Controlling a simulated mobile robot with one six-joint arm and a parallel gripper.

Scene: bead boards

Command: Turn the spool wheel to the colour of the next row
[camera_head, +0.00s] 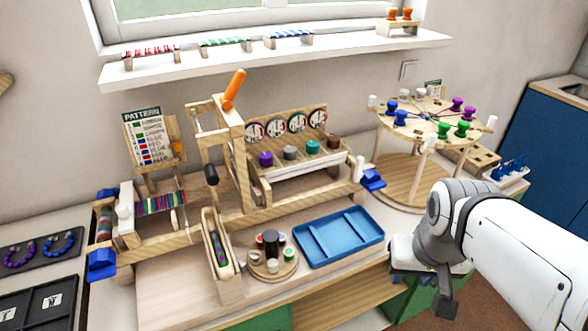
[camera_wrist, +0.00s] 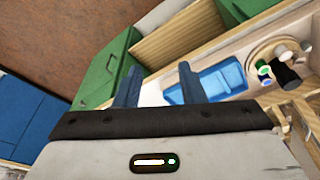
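The spool wheel (camera_head: 263,273) is a small round wooden disc on the bench, left of the blue tray. It carries a dark central post (camera_head: 270,244), a green-topped spool (camera_head: 289,254) and other small spools. It also shows at the upper right of the wrist view, where a dark post (camera_wrist: 288,74) stands among the spools. The pattern card (camera_head: 150,140) stands at the left with rows of colour names and swatches; an orange marker (camera_head: 177,147) is beside it. My gripper (camera_wrist: 158,84) has its two fingers apart with nothing between them. It is low at the right, away from the wheel.
A blue tray (camera_head: 340,238) lies between the wheel and my arm. A wooden loom frame (camera_head: 232,160) with an orange-handled lever (camera_head: 234,88) rises behind. A round wooden stand (camera_head: 420,185) with coloured knobs is at the right. Green cabinets (camera_wrist: 110,65) are below.

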